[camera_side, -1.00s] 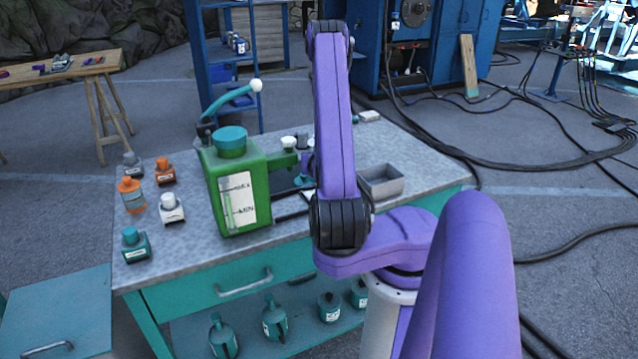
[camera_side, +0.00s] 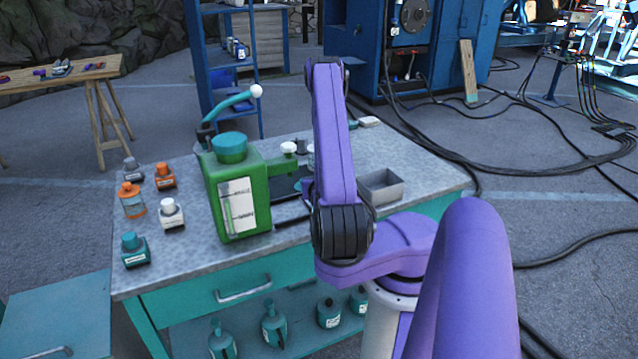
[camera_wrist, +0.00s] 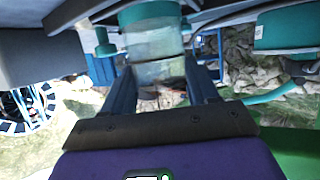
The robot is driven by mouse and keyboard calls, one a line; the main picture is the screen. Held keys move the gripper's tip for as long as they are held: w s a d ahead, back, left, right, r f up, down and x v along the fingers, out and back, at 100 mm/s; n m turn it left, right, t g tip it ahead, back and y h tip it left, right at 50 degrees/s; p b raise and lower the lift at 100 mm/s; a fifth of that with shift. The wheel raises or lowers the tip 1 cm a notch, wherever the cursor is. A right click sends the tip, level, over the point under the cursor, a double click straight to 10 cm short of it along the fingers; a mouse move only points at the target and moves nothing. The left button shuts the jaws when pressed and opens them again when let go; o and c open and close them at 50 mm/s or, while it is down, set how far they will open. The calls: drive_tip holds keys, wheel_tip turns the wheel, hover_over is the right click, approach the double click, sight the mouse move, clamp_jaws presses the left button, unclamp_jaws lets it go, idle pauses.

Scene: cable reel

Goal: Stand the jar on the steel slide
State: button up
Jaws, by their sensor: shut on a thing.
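In the wrist view, a clear glass jar (camera_wrist: 153,44) with a teal lid is between the two blue fingers of my gripper (camera_wrist: 162,72), which is shut on it. The lid is toward the top of that view. In the side view my arm hides the gripper; a bit of glass (camera_side: 311,154) shows at the arm's left edge, perhaps the jar. A dark flat plate (camera_side: 289,186) beside the green machine (camera_side: 236,190) looks like the steel slide. My arm covers part of it. I cannot tell whether the jar touches it.
The green machine has a teal cap and a lever with a white ball (camera_side: 256,91). An empty grey tray (camera_side: 381,187) stands right of my arm. Several small bottles, including a white-capped one (camera_side: 171,214), stand on the left of the workbench (camera_side: 185,258).

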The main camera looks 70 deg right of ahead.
drive_tip(key=o, duration=1.1)
drive_tip(key=shift+f, duration=0.15)
drive_tip(key=shift+o, duration=0.2)
drive_tip(key=shift+a+r, duration=0.15)
drive_tip(key=shift+r, duration=0.1)
drive_tip(key=v, duration=0.7)
drive_tip(key=shift+s, duration=0.1)
